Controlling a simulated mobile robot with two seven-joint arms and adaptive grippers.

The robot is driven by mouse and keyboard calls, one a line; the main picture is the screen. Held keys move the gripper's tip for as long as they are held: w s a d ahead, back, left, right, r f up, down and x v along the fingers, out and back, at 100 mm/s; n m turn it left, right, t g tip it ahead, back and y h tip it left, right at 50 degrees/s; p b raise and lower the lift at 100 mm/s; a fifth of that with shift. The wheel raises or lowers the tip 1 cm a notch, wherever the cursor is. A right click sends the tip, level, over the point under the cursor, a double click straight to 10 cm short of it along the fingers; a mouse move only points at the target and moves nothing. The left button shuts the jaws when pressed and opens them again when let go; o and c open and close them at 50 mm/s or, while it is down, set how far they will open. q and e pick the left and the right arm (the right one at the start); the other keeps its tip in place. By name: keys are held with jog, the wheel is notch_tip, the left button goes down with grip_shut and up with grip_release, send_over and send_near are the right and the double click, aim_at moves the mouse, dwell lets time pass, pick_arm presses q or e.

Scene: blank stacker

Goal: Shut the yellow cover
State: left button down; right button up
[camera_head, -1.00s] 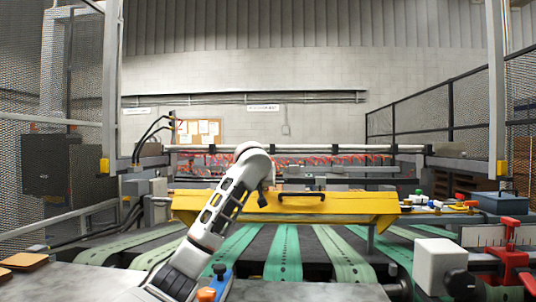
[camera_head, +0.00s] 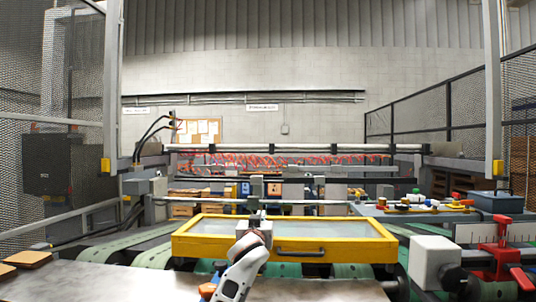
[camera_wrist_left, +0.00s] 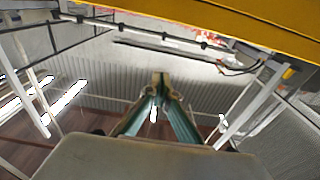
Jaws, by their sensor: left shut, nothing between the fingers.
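The yellow cover (camera_head: 345,256) is a wide yellow frame around a pale see-through panel, with a dark handle (camera_head: 300,252) on its front edge. In the head view it lies low and close to flat over the green belts; I cannot tell whether it rests fully down. My left gripper (camera_head: 257,217) is shut and empty. It shows in front of the cover's panel, left of the handle; contact is not clear. In the left wrist view the closed fingers (camera_wrist_left: 158,82) point away from the camera, and a yellow edge of the cover (camera_wrist_left: 245,25) crosses the top right.
A metal table (camera_head: 110,283) lies in front. A white block (camera_head: 436,262) and a red clamp-like fitting (camera_head: 502,250) stand at the right. A blue-grey box (camera_head: 496,202) sits behind them. Mesh fences close both sides. Red cables (camera_head: 290,161) run along the machine behind.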

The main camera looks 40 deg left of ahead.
pick_arm(q)
jog(key=shift+s+d+f, duration=0.15)
jog(key=shift+f, duration=0.55)
jog(key=shift+s+d+f, duration=0.1)
jog(key=shift+f, duration=0.6)
jog(key=shift+s+d+f, duration=0.15)
jog(key=shift+f, duration=0.55)
pick_arm(e)
jog(key=shift+s+f, duration=0.1)
jog(key=shift+f, duration=0.2)
jog(key=shift+r, duration=0.1)
pick_arm(q)
notch_tip(320, 180, up, 4)
jog(key=p, duration=0.5)
jog(key=s+d+f+b, duration=0.2)
jog(key=s+d+f, duration=0.1)
jog(key=s+d, duration=0.3)
jog(key=shift+s+f, duration=0.2)
jog(key=shift+s, duration=0.45)
pick_arm(e)
jog(key=shift+s+d+r, duration=0.15)
jog(key=shift+d+r, duration=0.15)
jog(key=shift+r, duration=0.5)
jog(key=shift+s+d+r, duration=0.1)
jog(key=shift+d+r, duration=0.15)
jog(key=shift+r, duration=0.55)
pick_arm(q)
jog(key=shift+d, duration=0.1)
